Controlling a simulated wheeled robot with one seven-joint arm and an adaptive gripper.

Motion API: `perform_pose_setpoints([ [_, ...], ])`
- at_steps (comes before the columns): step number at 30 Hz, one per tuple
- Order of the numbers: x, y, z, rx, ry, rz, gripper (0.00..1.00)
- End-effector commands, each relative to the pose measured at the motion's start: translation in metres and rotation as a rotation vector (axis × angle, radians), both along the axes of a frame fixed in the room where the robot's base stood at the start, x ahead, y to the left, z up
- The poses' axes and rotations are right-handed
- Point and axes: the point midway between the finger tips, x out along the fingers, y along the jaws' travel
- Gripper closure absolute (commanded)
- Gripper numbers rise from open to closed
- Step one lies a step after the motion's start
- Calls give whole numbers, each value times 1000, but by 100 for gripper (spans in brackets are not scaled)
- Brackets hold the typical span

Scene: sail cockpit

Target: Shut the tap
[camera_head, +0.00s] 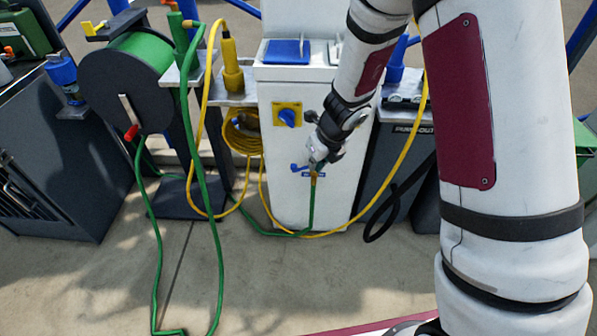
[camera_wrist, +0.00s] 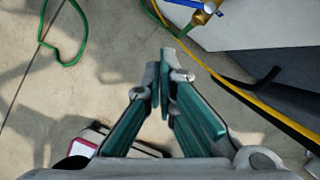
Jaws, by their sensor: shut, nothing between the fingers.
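The tap sits low on the front of a white pedestal (camera_head: 288,200). Its blue lever (camera_head: 298,168) points left, and its brass body (camera_head: 313,178) has a green hose (camera_head: 311,206) hanging from it. In the wrist view the blue lever (camera_wrist: 188,3) and brass body (camera_wrist: 206,14) are at the top edge, partly cut off. My gripper (camera_head: 317,162) appears right beside the tap in the head view and hides part of it; I cannot tell whether they touch. In the wrist view my gripper (camera_wrist: 164,85) has its fingers together, empty, below the tap in the picture.
A yellow plate with a blue rotary knob (camera_head: 288,116) is above the tap. A coiled yellow hose (camera_head: 241,132) and a green hose reel (camera_head: 137,65) stand to the left. A dark cabinet (camera_head: 398,165) is to the right. Hoses cross the concrete floor (camera_head: 270,275), otherwise clear in front.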

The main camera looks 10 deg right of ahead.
Motion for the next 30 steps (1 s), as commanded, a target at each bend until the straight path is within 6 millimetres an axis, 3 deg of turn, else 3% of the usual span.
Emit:
perform_pose_setpoints([
  [8,6,0,-25,1,11,-38,100],
  [24,33,13,-108,1,10,-35,100],
  [30,57,24,-103,-1,7,-30,100],
])
